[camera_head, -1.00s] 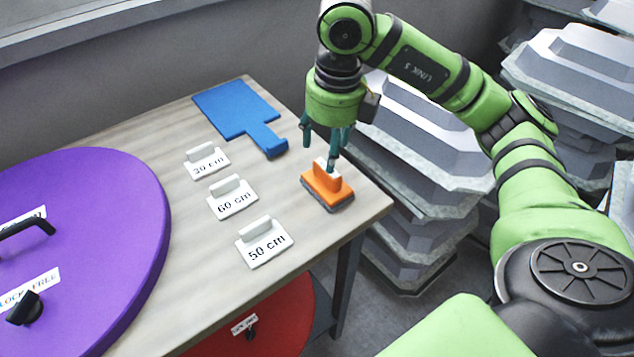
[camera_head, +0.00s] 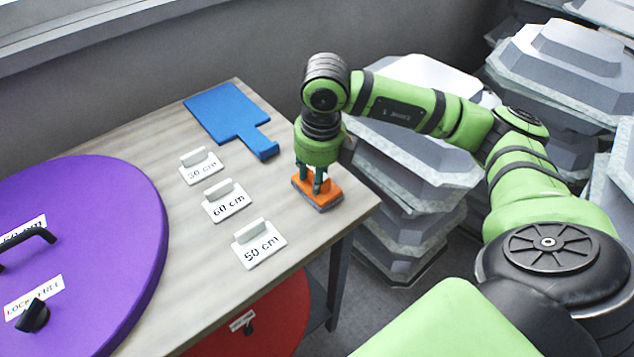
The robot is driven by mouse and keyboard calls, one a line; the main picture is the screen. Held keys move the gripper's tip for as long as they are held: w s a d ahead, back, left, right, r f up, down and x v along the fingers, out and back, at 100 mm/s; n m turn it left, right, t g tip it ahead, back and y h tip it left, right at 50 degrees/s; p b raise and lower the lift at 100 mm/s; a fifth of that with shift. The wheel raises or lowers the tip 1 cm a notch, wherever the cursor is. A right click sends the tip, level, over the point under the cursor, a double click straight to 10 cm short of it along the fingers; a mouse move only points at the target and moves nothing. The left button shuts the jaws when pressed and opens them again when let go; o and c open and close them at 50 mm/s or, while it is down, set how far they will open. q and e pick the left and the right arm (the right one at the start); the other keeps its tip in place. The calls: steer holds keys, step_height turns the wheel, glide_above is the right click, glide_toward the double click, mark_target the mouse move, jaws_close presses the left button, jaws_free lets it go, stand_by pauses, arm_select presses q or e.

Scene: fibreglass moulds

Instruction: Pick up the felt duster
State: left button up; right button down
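The felt duster (camera_head: 319,200) is an orange block with a raised orange grip and a grey felt base. It lies on the table near the right edge. My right gripper (camera_head: 309,182) points straight down over it, with its teal fingers low at the duster's raised grip. The fingers and the gripper body hide most of the grip, so I cannot tell whether the fingers press on it. The duster appears to rest on the tabletop. My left gripper is not in view.
Three white label cards, 30 cm (camera_head: 201,168), 60 cm (camera_head: 226,204) and 50 cm (camera_head: 259,248), stand left of the duster. A blue paddle-shaped board (camera_head: 228,112) lies behind. A purple disc (camera_head: 110,230) covers the table's left. Grey moulds (camera_head: 420,150) are stacked beyond the right edge.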

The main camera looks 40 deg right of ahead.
mark_target(314, 170)
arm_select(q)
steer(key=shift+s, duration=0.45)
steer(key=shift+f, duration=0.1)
arm_select(e)
steer(key=shift+r, duration=0.1)
steer(key=shift+w+r+b, duration=0.15)
steer(key=shift+r+b, duration=0.3)
steer(key=shift+r, duration=0.15)
step_height(314, 170, up, 3)
steer(key=shift+f+b, duration=0.15)
steer(key=shift+b, duration=0.6)
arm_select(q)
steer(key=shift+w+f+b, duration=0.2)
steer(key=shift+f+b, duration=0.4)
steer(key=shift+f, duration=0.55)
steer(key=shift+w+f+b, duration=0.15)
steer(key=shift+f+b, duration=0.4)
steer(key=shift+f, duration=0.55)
arm_select(e)
steer(key=s+d+r, duration=0.2)
steer(key=s+r, duration=0.5)
steer(key=s, duration=0.4)
steer(key=shift+s, duration=0.4)
